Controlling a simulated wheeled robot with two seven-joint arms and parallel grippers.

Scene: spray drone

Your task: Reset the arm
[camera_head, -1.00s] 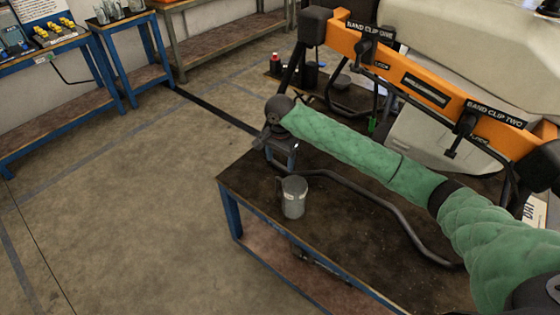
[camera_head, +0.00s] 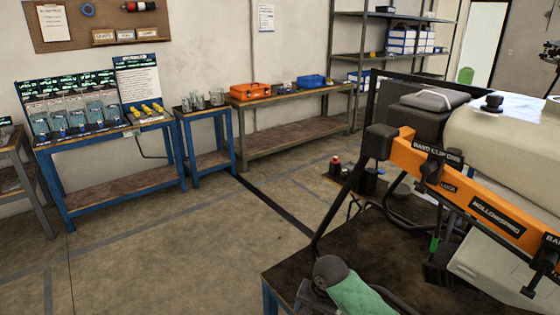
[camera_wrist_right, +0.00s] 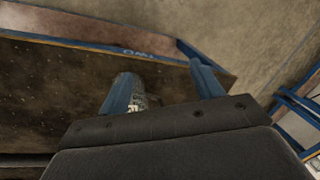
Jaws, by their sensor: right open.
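My right arm, in its green padded sleeve (camera_head: 360,299), shows at the bottom edge of the head view, over the dark-topped table (camera_head: 292,272). In the right wrist view my right gripper (camera_wrist_right: 163,82) is open, its two blue fingers spread apart with nothing held between them. I cannot tell the exact gap between the finger and the cup. My left gripper is not in view.
The orange bar (camera_head: 470,195) of the drone frame and its pale tank (camera_head: 510,133) stand at the right, close to my arm. Blue-legged benches (camera_head: 110,142) and a shelf rack (camera_head: 395,50) line the wall. The floor at left is clear.

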